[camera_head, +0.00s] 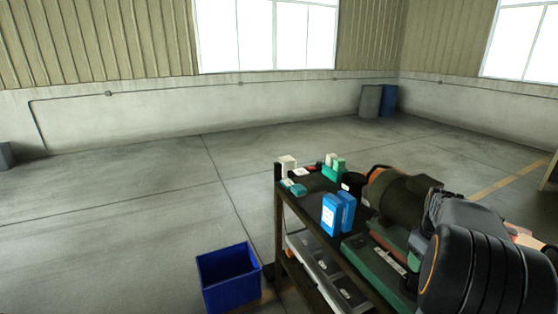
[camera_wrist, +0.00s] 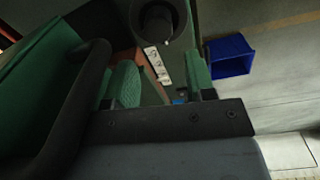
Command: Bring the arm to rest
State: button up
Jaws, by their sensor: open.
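My arm (camera_head: 470,255), dark with an orange ring, is folded low at the right of the head view, over the near end of a cart. My gripper (camera_wrist: 163,82) shows in the wrist view as two green-padded fingers set apart on a dark plate. Nothing is seen held between them. A green machine part with a white label strip (camera_wrist: 157,65) and a dark round cylinder (camera_wrist: 158,22) lie beyond the fingers. In the head view the gripper is hidden behind the arm.
The cart (camera_head: 290,207) carries blue boxes (camera_head: 331,215), a white box (camera_head: 287,165), green-and-white items (camera_head: 334,169) and a dark green motor-like machine (camera_head: 398,195). A blue bin (camera_head: 228,280) stands on the floor beside it. Barrels (camera_head: 371,101) stand by the far wall.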

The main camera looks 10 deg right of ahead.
jog(key=a+r+t+b, duration=0.1)
jog(key=a+r, duration=0.1)
jog(key=a, duration=0.7)
jog(key=a+r+t, duration=0.1)
jog(key=a+r, duration=0.1)
jog(key=a, duration=0.7)
jog(key=s+a+f+t, duration=0.1)
jog(key=s+a, duration=0.2)
jog(key=a, duration=0.3)
jog(key=s+a+f+m+t+b, duration=0.1)
jog(key=s+a, duration=0.3)
jog(key=a, duration=0.2)
jog(key=shift+t, duration=0.4)
